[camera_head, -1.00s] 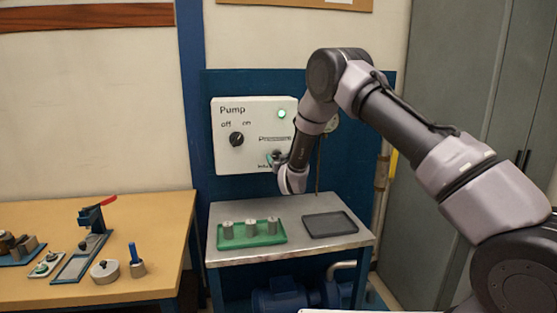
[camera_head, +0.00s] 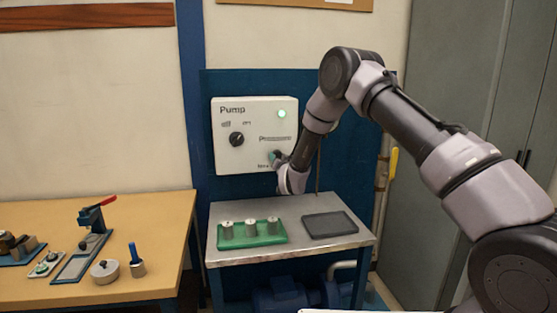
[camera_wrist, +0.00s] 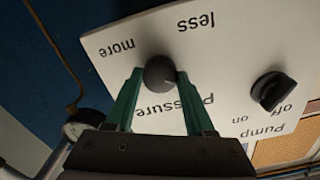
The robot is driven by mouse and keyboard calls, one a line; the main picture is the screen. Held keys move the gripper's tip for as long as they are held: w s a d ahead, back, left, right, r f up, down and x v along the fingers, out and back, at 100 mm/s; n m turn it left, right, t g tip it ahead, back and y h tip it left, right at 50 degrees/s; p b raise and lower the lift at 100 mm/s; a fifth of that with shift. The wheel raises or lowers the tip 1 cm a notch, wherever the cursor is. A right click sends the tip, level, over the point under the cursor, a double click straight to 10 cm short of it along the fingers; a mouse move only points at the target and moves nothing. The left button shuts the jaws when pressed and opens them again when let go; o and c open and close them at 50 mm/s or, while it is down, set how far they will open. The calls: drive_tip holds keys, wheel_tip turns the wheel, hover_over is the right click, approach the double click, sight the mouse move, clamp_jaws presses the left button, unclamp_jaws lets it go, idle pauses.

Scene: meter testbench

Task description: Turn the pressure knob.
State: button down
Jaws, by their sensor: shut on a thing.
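The pressure knob (camera_wrist: 160,71) is a dark round knob on the white pump panel (camera_head: 222,160), between the words "less" and "more" in the wrist view. My gripper (camera_wrist: 160,76) is shut on it, with one green finger on each side. In the head view my gripper (camera_head: 278,157) is at the lower right of the panel, and the knob is mostly hidden there. The knob's pointer cannot be made out.
Below is a metal table (camera_head: 296,210) with a green tray (camera_head: 250,242) of weights and an empty dark tray (camera_head: 330,225). A wooden workbench (camera_head: 150,215) stands at left.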

drive_tip(key=m, duration=0.6)
drive_tip(key=shift+m, duration=0.3)
idle(0.5)
drive_tip(key=shift+c, duration=1.3)
unclamp_jaws()
drive_tip(key=shift+s, duration=0.1)
drive_tip(key=v, duration=1)
drive_tip(key=shift+s, duration=0.35)
drive_tip(key=shift+d+r, duration=0.1)
